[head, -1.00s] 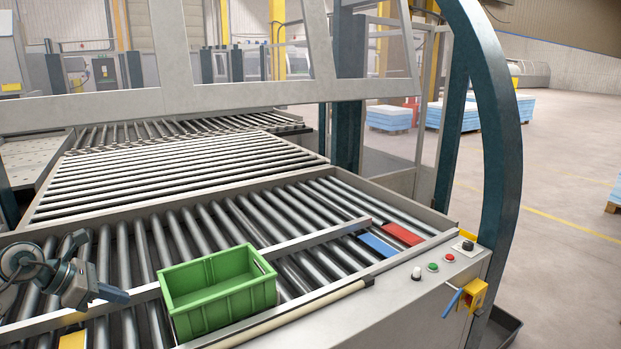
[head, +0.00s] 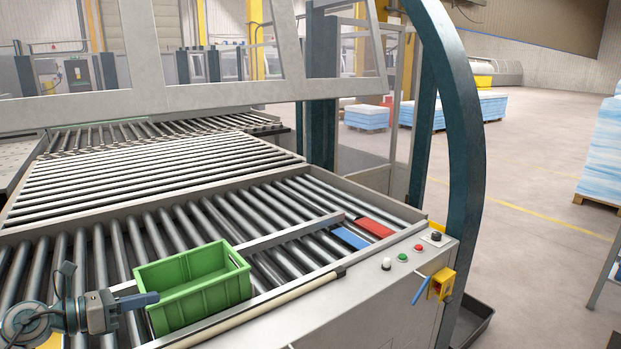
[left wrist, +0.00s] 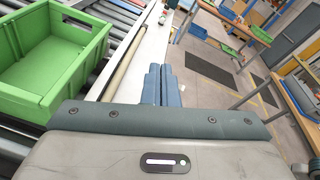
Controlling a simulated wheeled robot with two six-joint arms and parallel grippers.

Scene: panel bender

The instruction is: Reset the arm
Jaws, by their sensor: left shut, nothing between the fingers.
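My left gripper (head: 150,299) reaches in from the left in the head view, just in front of the near left part of the green crate (head: 196,286). Its blue fingers are together and empty; they also show in the left wrist view (left wrist: 162,84). Whether they touch the crate I cannot tell. The green crate, open at the top, stands on the roller conveyor and shows at the left of the left wrist view (left wrist: 62,62). My right gripper is not in view.
A red block (head: 374,228) and a blue block (head: 350,238) lie on the rollers near the right corner. A control panel with buttons (head: 403,258) and a yellow bracket (head: 441,284) sit on the machine's edge. The floor to the right (head: 540,160) is mostly open.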

